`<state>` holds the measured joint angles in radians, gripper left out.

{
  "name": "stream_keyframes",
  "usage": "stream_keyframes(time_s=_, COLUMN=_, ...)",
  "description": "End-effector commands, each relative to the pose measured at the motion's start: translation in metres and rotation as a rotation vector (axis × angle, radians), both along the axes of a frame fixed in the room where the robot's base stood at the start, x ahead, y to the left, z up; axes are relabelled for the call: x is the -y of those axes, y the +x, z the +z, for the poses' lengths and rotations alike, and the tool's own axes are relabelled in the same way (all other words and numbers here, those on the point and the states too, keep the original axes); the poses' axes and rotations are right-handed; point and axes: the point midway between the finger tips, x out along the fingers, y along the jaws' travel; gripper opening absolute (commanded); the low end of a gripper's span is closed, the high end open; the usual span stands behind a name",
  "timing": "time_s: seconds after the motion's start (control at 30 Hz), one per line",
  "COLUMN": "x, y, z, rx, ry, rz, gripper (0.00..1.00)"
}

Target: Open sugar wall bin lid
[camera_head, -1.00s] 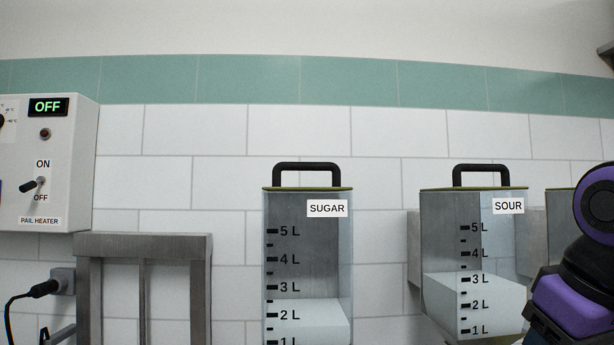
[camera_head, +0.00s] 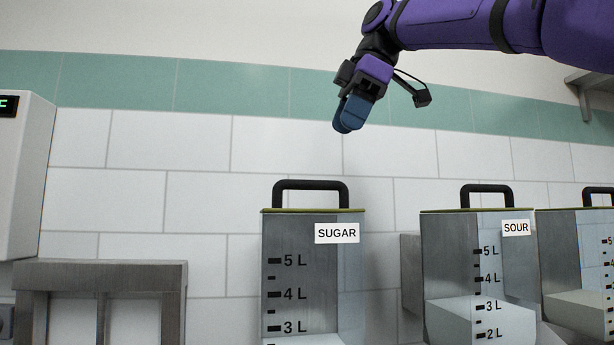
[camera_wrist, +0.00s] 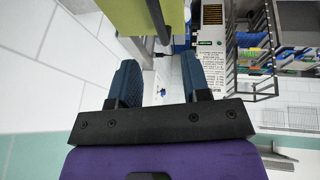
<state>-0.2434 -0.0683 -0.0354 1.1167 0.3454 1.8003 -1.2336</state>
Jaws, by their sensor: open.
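The sugar wall bin (camera_head: 300,300) is a clear bin with a SUGAR label and level marks, fixed to the tiled wall. Its thin olive-edged lid (camera_head: 355,210) is down, with a black loop handle (camera_head: 310,183) on top. My gripper (camera_head: 346,122) hangs above and slightly right of the handle, clear of it. In the wrist view my gripper (camera_wrist: 160,62) has its two blue fingers apart with nothing between them. The green lid (camera_wrist: 108,14) and its dark handle (camera_wrist: 156,20) show at the top of that view, beyond the fingertips. The bin's bottom is out of view.
The sour bin (camera_head: 465,260) hangs to the right, with another clear bin (camera_head: 572,260) beyond it. A metal frame (camera_head: 100,268) and a white control box (camera_head: 22,180) are at left. A shelf (camera_head: 592,82) is at upper right. The wall above the bins is clear.

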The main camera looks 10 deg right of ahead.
Motion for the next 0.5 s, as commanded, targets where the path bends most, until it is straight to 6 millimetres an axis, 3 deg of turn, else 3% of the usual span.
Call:
stream_keyframes(time_s=0.23, x=-0.007, y=0.003, z=-0.002, rx=0.008, ry=-0.003, rz=0.049, gripper=0.43)
stream_keyframes(time_s=0.5, x=-0.024, y=0.010, z=-0.042, rx=0.007, ry=-0.003, rz=0.046, gripper=0.43)
